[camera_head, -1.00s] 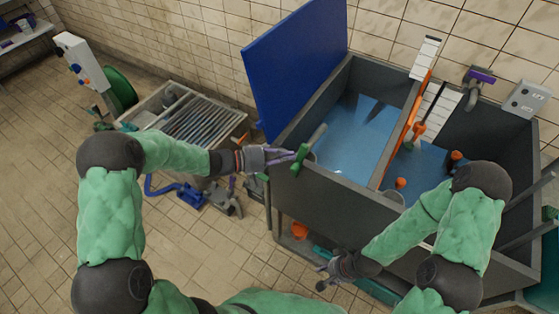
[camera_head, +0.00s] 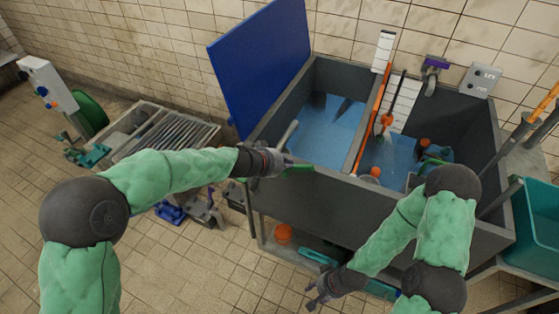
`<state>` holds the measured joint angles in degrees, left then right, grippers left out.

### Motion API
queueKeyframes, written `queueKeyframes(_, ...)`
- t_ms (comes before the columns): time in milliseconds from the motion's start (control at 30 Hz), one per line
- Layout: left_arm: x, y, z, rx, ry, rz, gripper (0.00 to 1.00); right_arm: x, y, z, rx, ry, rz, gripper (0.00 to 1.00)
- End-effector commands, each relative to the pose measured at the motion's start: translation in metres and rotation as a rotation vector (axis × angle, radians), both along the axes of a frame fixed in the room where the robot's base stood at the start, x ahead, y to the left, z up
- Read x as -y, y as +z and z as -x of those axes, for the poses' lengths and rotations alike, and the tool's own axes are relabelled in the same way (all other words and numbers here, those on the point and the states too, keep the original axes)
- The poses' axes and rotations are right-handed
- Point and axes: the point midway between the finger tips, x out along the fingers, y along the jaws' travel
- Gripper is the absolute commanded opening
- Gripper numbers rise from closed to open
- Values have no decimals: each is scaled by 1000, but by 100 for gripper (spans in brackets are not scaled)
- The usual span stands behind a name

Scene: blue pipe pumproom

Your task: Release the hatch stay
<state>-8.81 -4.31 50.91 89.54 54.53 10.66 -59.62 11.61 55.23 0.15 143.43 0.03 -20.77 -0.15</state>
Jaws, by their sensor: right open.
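The blue hatch lid (camera_head: 262,65) stands raised and tilted at the left end of the grey tank. A grey rod (camera_head: 288,134), which looks like the hatch stay, rises at the tank's front left. A green handle (camera_head: 299,168) lies nearly level at its foot, by the tank's front rim. My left gripper (camera_head: 282,162) is at the handle's left end, partly covering it. I cannot tell whether its fingers are closed on the handle. My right gripper (camera_head: 315,291) is open and empty, low in front of the tank.
The grey tank (camera_head: 325,203) holds blue water in two compartments, with orange floats and an orange-edged divider. A slatted bench (camera_head: 175,132) stands left, with pumps on the floor below. A teal bin (camera_head: 537,225) stands right. An orange object (camera_head: 283,233) lies under the tank.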

Motion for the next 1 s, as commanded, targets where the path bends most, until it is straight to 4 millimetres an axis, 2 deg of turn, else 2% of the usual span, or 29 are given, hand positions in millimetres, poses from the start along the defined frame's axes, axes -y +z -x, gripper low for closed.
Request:
queueKeyframes(33, 5, 2, 2, 13, -4, -34, 0, 0, 8, 0, 1, 0, 0, 41)
queueKeyframes(200, 12, -7, 4, 50, -4, -142, 0, 0, 22, 0, 1, 0, 0, 41)
queueKeyframes(533, 19, -20, 7, 101, -1, -281, 0, 0, 39, 0, 1, 0, 0, 41)
queueKeyframes(1000, 24, -32, 9, 101, 1, -284, 0, 0, 53, 0, 0, 0, 0, 41)
